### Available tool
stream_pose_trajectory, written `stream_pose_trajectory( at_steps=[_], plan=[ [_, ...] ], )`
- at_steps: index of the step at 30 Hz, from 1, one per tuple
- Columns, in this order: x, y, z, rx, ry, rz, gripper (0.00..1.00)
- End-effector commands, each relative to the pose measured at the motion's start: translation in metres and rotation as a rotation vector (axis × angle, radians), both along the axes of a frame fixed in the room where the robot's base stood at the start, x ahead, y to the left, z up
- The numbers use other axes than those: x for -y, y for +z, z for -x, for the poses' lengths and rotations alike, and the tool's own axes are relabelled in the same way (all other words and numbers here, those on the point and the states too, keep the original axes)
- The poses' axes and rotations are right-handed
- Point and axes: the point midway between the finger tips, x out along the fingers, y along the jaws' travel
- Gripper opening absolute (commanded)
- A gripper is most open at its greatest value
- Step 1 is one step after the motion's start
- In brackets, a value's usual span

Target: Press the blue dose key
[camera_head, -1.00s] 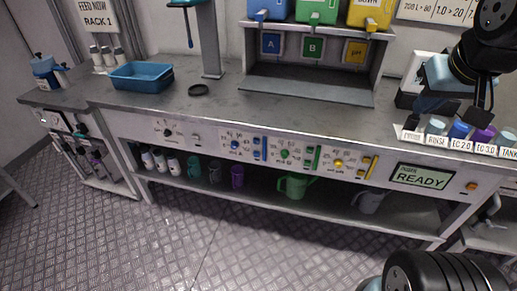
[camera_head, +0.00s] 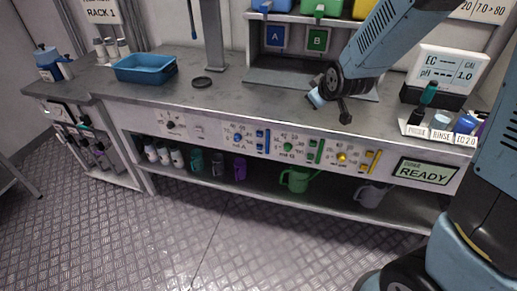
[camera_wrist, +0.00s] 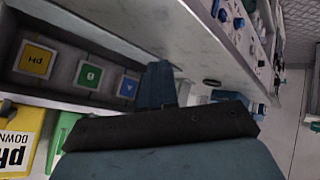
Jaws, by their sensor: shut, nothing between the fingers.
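The front panel (camera_head: 205,131) under the bench top carries a blue group with a round blue knob (camera_head: 238,138) and narrow upright blue keys (camera_head: 261,140). Their labels are too small to read. Blue controls (camera_wrist: 222,14) also show at the top of the wrist view. My gripper (camera_head: 315,98) hangs over the bench top, up and to the right of the blue group and apart from it. In the wrist view my gripper's blue fingers (camera_wrist: 157,85) are together and empty. Their tips are hard to see in the head view.
Green (camera_head: 288,147) and yellow (camera_head: 342,157) control groups sit right of the blue one. A screen (camera_head: 424,173) reads READY. A blue tray (camera_head: 144,68) and a dark ring (camera_head: 202,82) lie on the bench. Labelled bottles (camera_head: 440,121) stand at the right.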

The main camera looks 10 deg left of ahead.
Motion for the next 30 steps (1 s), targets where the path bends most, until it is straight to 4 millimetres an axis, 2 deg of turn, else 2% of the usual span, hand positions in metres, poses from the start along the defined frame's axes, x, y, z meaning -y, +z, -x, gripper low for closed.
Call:
stream_pose_trajectory(
  at_steps=[1,6,14,20,24,30],
  plan=[
    [-0.010,-0.016,-0.004,0.011,0.026,0.016,0.00],
    [-0.047,-0.059,-0.013,0.085,0.126,0.065,0.00],
    [-0.099,-0.125,-0.012,0.204,0.272,0.147,0.00],
    [-0.131,-0.175,0.001,0.296,0.376,0.210,0.00],
    [-0.152,-0.213,0.016,0.368,0.452,0.258,0.00],
    [-0.173,-0.261,0.042,0.473,0.553,0.324,0.00]
  ],
)
